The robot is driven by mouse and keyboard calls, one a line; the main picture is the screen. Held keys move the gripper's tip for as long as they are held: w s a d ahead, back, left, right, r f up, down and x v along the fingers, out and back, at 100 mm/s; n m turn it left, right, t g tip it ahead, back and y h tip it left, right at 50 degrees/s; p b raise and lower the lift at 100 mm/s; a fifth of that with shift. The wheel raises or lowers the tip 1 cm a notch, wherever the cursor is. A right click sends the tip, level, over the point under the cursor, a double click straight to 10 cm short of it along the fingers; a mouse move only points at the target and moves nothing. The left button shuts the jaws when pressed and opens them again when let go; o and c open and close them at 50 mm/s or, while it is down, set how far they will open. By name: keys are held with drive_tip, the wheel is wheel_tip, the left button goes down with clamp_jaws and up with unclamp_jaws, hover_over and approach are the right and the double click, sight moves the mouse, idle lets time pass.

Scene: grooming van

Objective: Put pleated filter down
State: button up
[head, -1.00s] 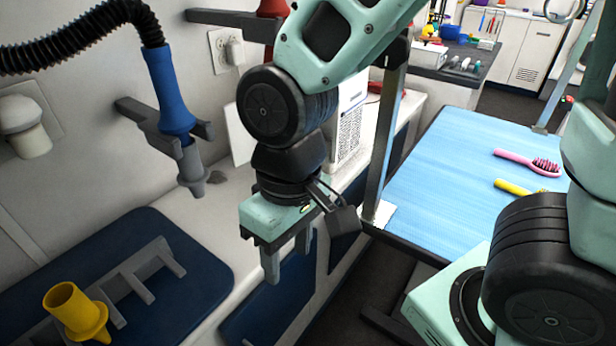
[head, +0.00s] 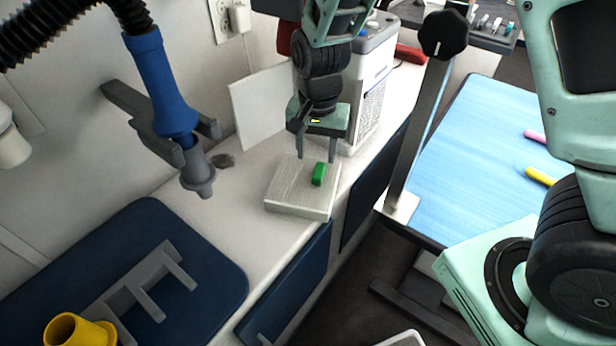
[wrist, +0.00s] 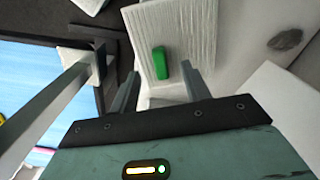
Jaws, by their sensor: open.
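The pleated filter (head: 288,190) is a flat, pale square block with a green tab (head: 318,174) on top. It lies flat on the white counter in the head view. My gripper (head: 317,158) is open and empty, just behind and above the filter, with its fingers pointing down. In the wrist view the filter's ridged face (wrist: 190,35) and the green tab (wrist: 160,63) show beyond the two spread fingers of my gripper (wrist: 160,85). The fingers look apart from the tab.
A white panel (head: 262,108) leans against the wall behind the filter. A white machine (head: 372,85) stands behind my gripper. A blue dryer nozzle (head: 165,100) hangs at left. A blue grooming table (head: 470,165) with brushes is at right. The counter left of the filter is mostly clear.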

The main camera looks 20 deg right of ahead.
sight(317, 175)
drive_tip(key=shift+w+d+f, duration=0.25)
drive_tip(key=shift+f, duration=0.4)
wheel_tip(317, 175, down, 6)
drive_tip(key=shift+f, duration=0.25)
clamp_jaws()
